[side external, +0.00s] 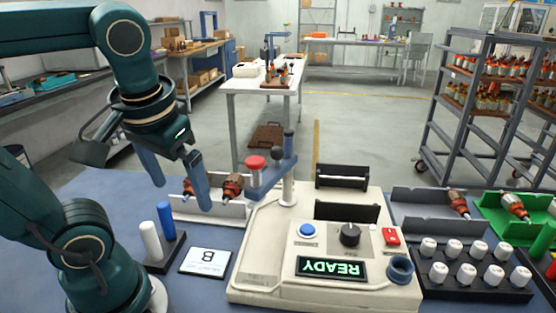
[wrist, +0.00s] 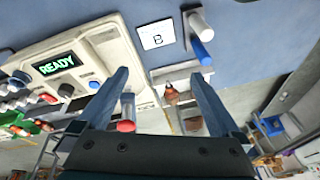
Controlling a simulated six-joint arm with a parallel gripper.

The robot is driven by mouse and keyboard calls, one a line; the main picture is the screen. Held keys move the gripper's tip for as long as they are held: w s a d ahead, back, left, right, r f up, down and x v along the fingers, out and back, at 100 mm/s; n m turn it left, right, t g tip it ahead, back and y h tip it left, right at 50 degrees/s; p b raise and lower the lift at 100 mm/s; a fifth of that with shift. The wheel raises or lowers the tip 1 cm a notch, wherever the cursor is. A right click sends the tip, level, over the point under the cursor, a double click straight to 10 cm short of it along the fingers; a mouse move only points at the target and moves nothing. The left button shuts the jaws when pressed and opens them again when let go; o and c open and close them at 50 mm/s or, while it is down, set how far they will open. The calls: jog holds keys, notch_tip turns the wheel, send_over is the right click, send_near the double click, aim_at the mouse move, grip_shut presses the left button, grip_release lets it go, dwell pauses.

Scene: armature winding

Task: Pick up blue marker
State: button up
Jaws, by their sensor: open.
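The blue marker (side external: 166,219) stands upright in a dark holder (side external: 170,256), behind a white marker (side external: 150,241). In the wrist view the blue marker (wrist: 202,54) is at the upper right, just beyond the tip of the right-hand finger, with the white marker (wrist: 202,25) above it. My gripper (side external: 181,197) is open and empty. Its fingers point down, above and near the blue marker and the grey tray with the armature. In the wrist view my gripper (wrist: 160,74) shows two spread fingers, and the marker is outside the gap between them.
A winding machine (side external: 262,270) with a READY display stands right of the markers. Its arm with a red knob (side external: 255,162) is close to my gripper. A card marked B (side external: 205,262) lies beside the holder. A grey tray (side external: 222,211) holds an armature (side external: 232,186).

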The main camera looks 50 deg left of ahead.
jog(key=d+f+m+t, duration=0.1)
jog(key=d+f+m+t+h, duration=0.1)
jog(key=d, duration=0.1)
jog(key=w+d+f+m+t+h, duration=0.1)
jog(key=m, duration=0.1)
jog(key=shift+w+d+f, duration=0.1)
jog(key=shift+d+f, duration=0.05)
jog(key=shift+d, duration=0.25)
jog(key=shift+w+d+f+m+h, duration=0.1)
jog(key=shift+w+d+m+h, duration=0.15)
jog(key=shift+w+m+h, duration=0.05)
jog(key=shift+c, duration=0.9)
jog(key=shift+w+t, duration=0.25)
jog(key=shift+t, duration=0.05)
jog(key=c, duration=0.3)
jog(key=shift+c, duration=0.2)
jog(key=shift+m, duration=0.4)
